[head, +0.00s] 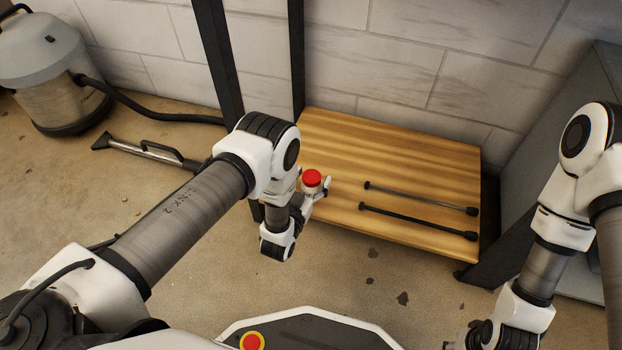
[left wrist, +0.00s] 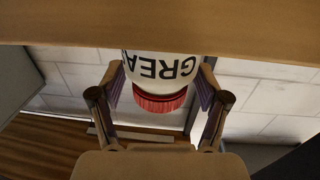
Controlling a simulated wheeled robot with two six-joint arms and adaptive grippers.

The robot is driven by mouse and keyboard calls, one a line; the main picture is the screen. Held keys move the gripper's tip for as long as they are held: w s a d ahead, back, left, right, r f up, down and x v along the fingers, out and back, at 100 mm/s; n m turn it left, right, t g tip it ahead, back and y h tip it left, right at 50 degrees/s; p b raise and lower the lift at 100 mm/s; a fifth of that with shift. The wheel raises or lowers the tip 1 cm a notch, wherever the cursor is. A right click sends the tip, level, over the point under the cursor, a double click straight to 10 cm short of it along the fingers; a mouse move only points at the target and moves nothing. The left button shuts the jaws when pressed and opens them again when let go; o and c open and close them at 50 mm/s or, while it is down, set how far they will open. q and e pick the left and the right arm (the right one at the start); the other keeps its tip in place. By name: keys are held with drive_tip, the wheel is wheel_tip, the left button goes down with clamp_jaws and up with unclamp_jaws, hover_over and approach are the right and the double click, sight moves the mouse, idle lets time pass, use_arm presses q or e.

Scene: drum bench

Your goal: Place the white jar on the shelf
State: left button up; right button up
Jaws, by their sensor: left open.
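The white jar (head: 311,189) with a red lid (head: 312,177) shows at the left end of a wooden board (head: 400,160) in the head view. In the left wrist view the jar (left wrist: 160,66) appears upside down, with black lettering, against a tan band (left wrist: 250,35) along the top. My left gripper (head: 318,192) is open, with a finger on either side of the jar; it also shows in the left wrist view (left wrist: 158,92). The jar's base and its contact with the surface are hidden in the head view. My right gripper (head: 465,335) shows only partly at the bottom edge.
Two dark rods (head: 420,210) lie on the right part of the board. Dark uprights (head: 219,60) stand behind its left side. A vacuum cleaner (head: 45,75) with a hose (head: 150,117) is at the far left. A grey cabinet (head: 540,170) stands at the right.

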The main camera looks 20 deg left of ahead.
use_arm(q)
drive_tip(key=shift+r, duration=0.2)
drive_tip(key=s+p, duration=0.1)
drive_tip(key=s, duration=0.1)
drive_tip(key=s+p, duration=0.2)
drive_tip(key=s, duration=0.1)
drive_tip(key=s+a+p, duration=0.1)
drive_tip(key=s+p, duration=0.1)
drive_tip(key=shift+s+r, duration=0.35)
drive_tip(key=shift+r, duration=0.05)
drive_tip(key=s+p, duration=0.2)
drive_tip(key=p, duration=0.1)
drive_tip(key=s+f+p, duration=0.1)
drive_tip(key=s+p, duration=0.1)
drive_tip(key=p, duration=0.1)
drive_tip(key=shift+s+a, duration=0.1)
drive_tip(key=shift+a, duration=0.05)
